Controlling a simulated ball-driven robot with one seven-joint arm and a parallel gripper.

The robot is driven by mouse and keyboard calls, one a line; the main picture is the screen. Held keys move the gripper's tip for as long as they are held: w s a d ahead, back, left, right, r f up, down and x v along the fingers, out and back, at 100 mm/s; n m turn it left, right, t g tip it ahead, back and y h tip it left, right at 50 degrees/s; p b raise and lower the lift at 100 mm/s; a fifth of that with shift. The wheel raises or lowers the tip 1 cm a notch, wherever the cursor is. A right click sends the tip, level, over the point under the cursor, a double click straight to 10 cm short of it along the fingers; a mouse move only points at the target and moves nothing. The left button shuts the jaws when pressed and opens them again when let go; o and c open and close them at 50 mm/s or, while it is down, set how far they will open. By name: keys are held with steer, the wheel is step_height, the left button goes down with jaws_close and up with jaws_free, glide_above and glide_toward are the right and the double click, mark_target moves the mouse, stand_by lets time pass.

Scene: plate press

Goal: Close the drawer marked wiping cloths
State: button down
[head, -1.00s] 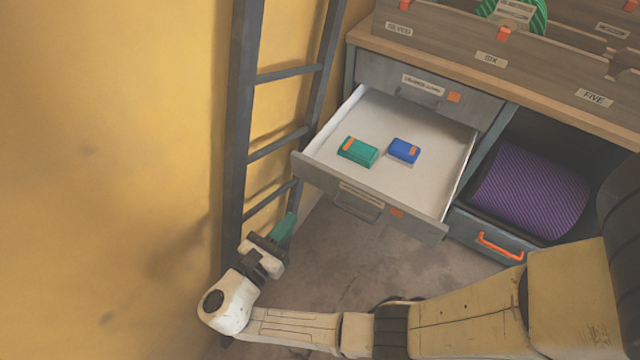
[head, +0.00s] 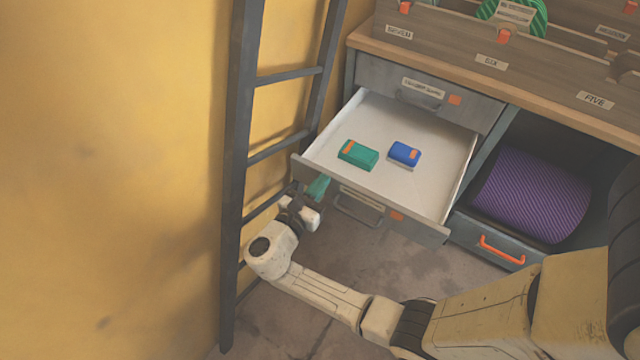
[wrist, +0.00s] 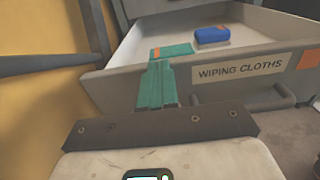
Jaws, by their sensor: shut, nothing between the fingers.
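The drawer marked wiping cloths (head: 420,226) is pulled out, and its label (wrist: 240,70) reads clearly in the wrist view. Inside lie a green block-like packet (head: 358,154) and a blue one (head: 404,153), each with an orange patch. My gripper (head: 318,187) is shut and empty, its green fingers just in front of the drawer front's left part. In the wrist view the fingertips (wrist: 159,70) overlap the drawer front, left of the label; I cannot tell whether they touch it. The drawer's handle (head: 358,208) is partly in view below the label.
A dark ladder (head: 240,150) stands by the yellow wall, close left of my gripper. A shut drawer (head: 425,88) sits above the open one. A purple roll (head: 530,195) lies in the open bay at right, above an orange-handled drawer (head: 500,252).

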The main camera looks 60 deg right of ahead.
stand_by(0.3)
steer(key=b, duration=0.7)
glide_above(371, 131)
steer(key=shift+f, duration=0.15)
steer(key=shift+d, duration=0.65)
steer(key=shift+a, duration=0.15)
